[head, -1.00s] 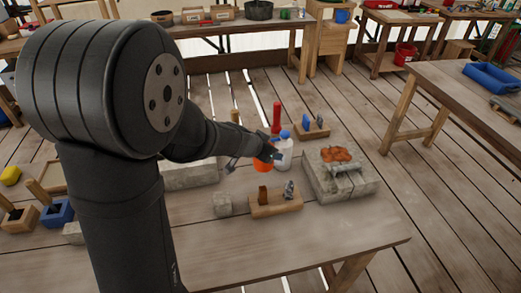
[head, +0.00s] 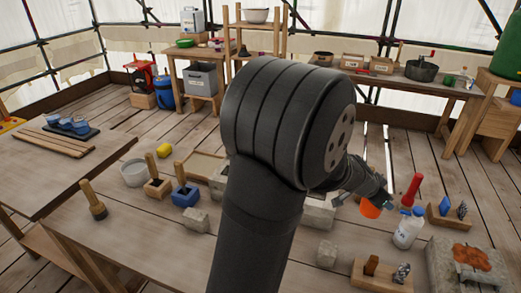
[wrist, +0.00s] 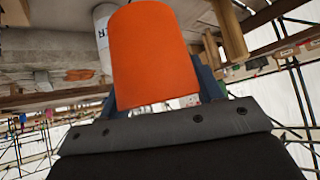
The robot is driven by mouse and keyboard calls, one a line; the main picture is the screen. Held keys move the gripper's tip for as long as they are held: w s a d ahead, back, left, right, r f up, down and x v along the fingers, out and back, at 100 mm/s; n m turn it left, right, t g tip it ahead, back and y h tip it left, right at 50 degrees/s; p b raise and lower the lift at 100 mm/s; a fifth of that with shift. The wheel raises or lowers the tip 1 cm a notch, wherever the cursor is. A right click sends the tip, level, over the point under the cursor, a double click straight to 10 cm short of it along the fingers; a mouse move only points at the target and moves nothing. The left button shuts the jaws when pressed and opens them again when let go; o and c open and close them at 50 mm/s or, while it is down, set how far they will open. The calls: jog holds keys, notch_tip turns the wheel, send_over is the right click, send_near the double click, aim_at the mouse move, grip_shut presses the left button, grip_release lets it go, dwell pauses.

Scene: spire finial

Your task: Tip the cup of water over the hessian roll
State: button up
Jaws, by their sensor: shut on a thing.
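My gripper (head: 366,203) is shut on the orange cup (head: 369,208), held to the left of a white bottle (head: 408,228). In the wrist view the orange cup (wrist: 155,55) fills the middle between the jaws and hides what is behind it. Its mouth and any water do not show, and I cannot tell how far it is tilted. A rust-coloured lump (head: 472,257) lies on a pale stone block (head: 443,268) at the lower right. I cannot make out a hessian roll with certainty.
A red-handled tool (head: 412,190) stands behind the bottle. A wooden holder (head: 372,281) with small pieces and a small stone cube (head: 327,253) stand in front. Another holder (head: 440,214) with blue pieces is right. My arm hides the bench's middle.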

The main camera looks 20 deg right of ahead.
jog(key=shift+n+t, duration=0.7)
jog(key=shift+n, duration=0.2)
jog(key=w, duration=0.4)
jog(key=w+a+r, duration=0.1)
jog(key=w, duration=0.4)
jog(key=w+a, duration=0.1)
jog(key=w, duration=0.3)
jog(key=shift+w+a+r, duration=0.1)
jog(key=shift+w+r, duration=0.05)
jog(key=shift+r, duration=0.2)
jog(key=w+a+n+t, duration=0.1)
jog(key=w+a, duration=0.4)
jog(key=w, duration=0.3)
jog(key=w+a+r+n+t, duration=0.1)
jog(key=w+a, duration=0.4)
jog(key=w, duration=0.3)
jog(key=w+a+r+n+y, duration=0.1)
jog(key=w+a, duration=0.4)
jog(key=w, duration=0.4)
jog(key=shift+a+r+n+t, duration=0.25)
jog(key=shift+n+t, duration=0.15)
jog(key=w+a+r+n+t+y, duration=0.1)
jog(key=w+a+n, duration=0.1)
jog(key=w+a, duration=0.7)
jog(key=a, duration=0.4)
jog(key=shift+w, duration=0.3)
jog(key=shift+s, duration=0.1)
